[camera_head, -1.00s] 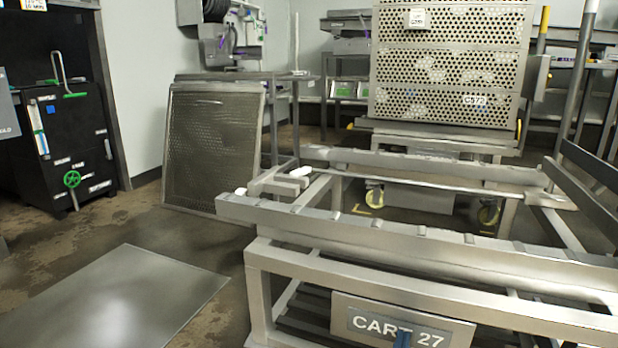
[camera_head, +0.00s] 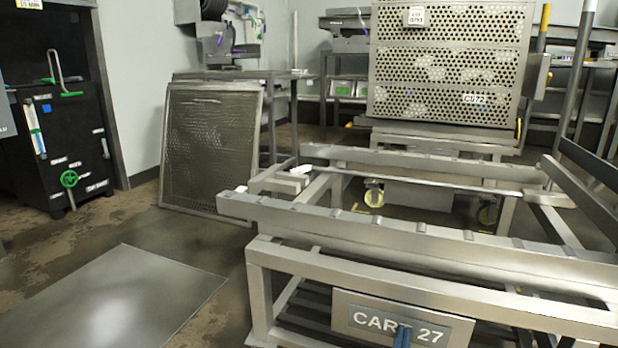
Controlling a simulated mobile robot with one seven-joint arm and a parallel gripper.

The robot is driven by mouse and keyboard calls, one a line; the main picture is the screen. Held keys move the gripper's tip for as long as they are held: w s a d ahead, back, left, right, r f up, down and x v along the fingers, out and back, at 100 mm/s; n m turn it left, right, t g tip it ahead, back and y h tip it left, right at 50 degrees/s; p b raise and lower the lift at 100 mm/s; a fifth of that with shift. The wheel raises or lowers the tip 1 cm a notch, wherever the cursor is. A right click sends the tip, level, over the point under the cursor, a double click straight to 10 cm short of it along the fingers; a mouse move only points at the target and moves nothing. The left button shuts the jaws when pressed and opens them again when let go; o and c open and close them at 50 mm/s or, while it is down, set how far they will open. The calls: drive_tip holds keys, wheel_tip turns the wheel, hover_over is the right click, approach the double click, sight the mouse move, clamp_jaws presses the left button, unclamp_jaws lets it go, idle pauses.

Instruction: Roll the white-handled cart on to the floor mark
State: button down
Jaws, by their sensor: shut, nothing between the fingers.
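A metal cart frame (camera_head: 258,290) with a "CART 27" plate (camera_head: 372,318) fills the lower right. My gripper is not in view.
Perforated baskets (camera_head: 448,60) stand on a base behind the cart. A yellow-topped pole (camera_head: 543,28) is beside them. A mesh panel (camera_head: 210,150) leans at a bench. A black cabinet (camera_head: 65,140) stands left. A grey floor plate (camera_head: 110,300) lies flat, with open floor around it.

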drive_tip(key=v, duration=0.7)
drive_tip(key=shift+s, duration=0.2)
idle(1.0)
